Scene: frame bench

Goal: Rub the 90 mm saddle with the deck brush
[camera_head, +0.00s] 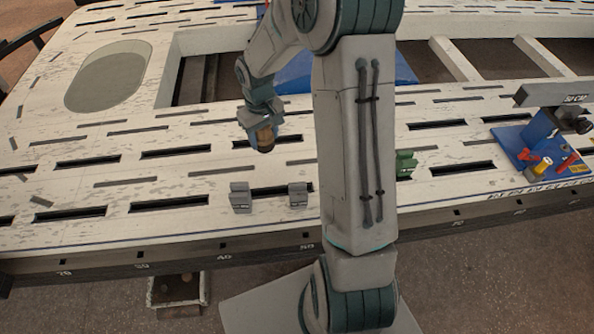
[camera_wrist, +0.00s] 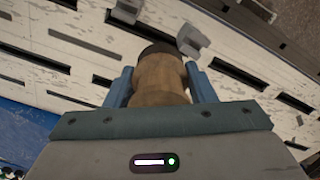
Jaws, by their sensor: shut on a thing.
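My gripper (camera_head: 262,119) hangs above the slotted white bench, left of my arm column. It is shut on the deck brush (camera_head: 265,138), whose round wooden body (camera_wrist: 160,78) fills the space between the two blue fingers (camera_wrist: 161,90) in the wrist view. The brush's dark far end (camera_wrist: 160,48) points toward the bench, apart from it. Two grey saddle-like blocks stand near the bench's front edge, a left one (camera_head: 241,197) and a right one (camera_head: 298,195). In the wrist view grey blocks (camera_wrist: 193,40) show beyond the brush. No size marking is legible on them.
A green block (camera_head: 405,165) stands right of my arm. A blue board (camera_head: 508,137) with small coloured parts and a grey beam (camera_head: 552,92) is at the right. The bench (camera_head: 120,210) has many slots, an oval recess (camera_head: 108,76) and large rectangular openings. Its left surface is clear.

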